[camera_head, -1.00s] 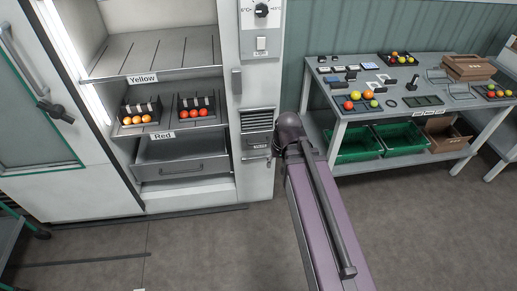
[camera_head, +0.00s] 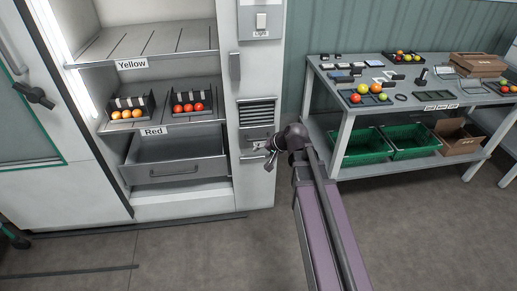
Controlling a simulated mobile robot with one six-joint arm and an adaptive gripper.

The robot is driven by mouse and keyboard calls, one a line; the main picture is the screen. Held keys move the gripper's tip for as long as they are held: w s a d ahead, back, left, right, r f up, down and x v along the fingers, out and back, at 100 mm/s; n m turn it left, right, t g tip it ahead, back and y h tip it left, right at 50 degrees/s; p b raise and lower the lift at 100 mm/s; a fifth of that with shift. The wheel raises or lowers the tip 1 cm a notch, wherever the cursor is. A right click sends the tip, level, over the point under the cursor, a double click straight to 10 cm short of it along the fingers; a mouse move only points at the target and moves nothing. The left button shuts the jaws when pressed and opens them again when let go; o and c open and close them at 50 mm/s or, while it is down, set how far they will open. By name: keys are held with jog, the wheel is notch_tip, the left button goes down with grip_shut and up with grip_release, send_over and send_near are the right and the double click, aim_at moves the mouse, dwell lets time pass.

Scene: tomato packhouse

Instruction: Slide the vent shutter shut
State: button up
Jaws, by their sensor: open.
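The vent (camera_head: 257,113) is a dark slatted opening in the white column right of the cabinet shelves. Its slats show in the upper part. A plain grey panel, which looks like the shutter (camera_head: 256,133), lies just below the slats. My gripper (camera_head: 269,155) is open, low in front of the column, at the right of a small label below the vent. My arm's wrist hides part of the column's right edge there. I cannot tell whether the fingers touch anything.
A wall switch (camera_head: 261,21) and a vertical handle (camera_head: 235,67) are above the vent. Left are shelves with trays of orange and red tomatoes and a drawer (camera_head: 175,171). A work table (camera_head: 345,112) with green crates stands right. Floor in front is clear.

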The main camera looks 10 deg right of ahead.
jog(key=w+d+f+m+t+y+b, duration=0.2)
jog(key=w+f+m+t+b, duration=0.2)
jog(key=w+f+b, duration=0.6)
jog(key=m+t+h+b, duration=0.1)
jog(key=m+t+b, duration=0.45)
jog(key=b, duration=0.95)
send_near(259, 139)
jog(key=shift+m+g+v, duration=0.25)
jog(key=shift+v, duration=1.4)
jog(key=shift+w+r, duration=0.1)
jog(key=shift+r, duration=0.05)
jog(key=b+x, duration=0.2)
jog(key=x, duration=1.1)
jog(key=shift+w+f, duration=0.2)
jog(key=shift+w, duration=0.1)
grip_shut()
